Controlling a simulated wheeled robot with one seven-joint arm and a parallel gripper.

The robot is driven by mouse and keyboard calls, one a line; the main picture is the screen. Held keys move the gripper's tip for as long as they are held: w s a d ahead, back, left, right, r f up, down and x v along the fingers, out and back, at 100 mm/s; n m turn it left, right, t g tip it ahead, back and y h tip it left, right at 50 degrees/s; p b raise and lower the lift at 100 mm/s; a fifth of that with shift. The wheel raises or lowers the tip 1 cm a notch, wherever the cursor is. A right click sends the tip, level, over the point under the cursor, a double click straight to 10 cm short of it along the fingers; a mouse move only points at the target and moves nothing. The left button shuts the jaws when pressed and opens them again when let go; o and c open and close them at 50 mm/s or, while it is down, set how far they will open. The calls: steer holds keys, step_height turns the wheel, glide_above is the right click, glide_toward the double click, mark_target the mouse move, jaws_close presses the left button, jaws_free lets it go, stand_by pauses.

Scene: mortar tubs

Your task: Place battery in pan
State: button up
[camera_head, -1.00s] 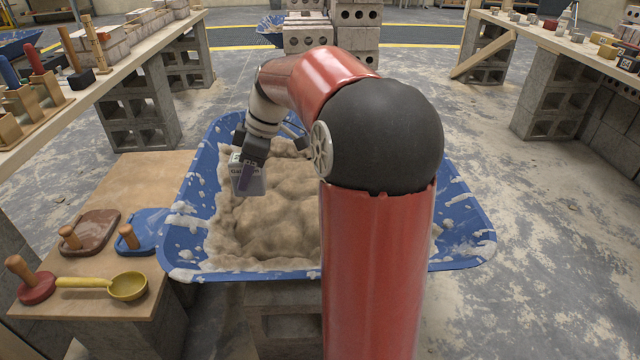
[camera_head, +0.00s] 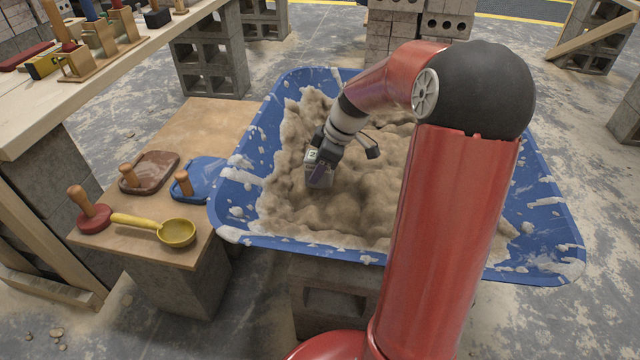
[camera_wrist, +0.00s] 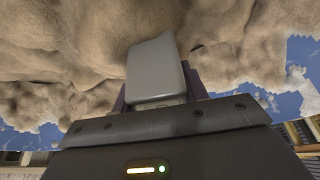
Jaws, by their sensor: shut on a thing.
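My gripper (camera_head: 326,168) is shut on a small grey-white block, which I take for the battery (camera_head: 313,166). It holds the battery over the sandy mortar in the blue tub (camera_head: 246,160). In the wrist view the pale battery (camera_wrist: 156,70) sits between my purple fingers, with mortar close behind it. I cannot tell whether the battery touches the mortar. My arm hides part of the tub's right side.
A low board to the left holds a yellow ladle (camera_head: 176,232), a red-based tool (camera_head: 92,214), a brown float (camera_head: 150,172) and a blue float (camera_head: 200,182). A workbench (camera_head: 110,75) with tools stands at the upper left. Concrete blocks stand behind the tub.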

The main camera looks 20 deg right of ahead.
mark_target(319, 182)
step_height(319, 182, down, 5)
steer(key=shift+f+b, duration=0.1)
steer(key=shift+b, duration=0.3)
steer(key=o, duration=1.3)
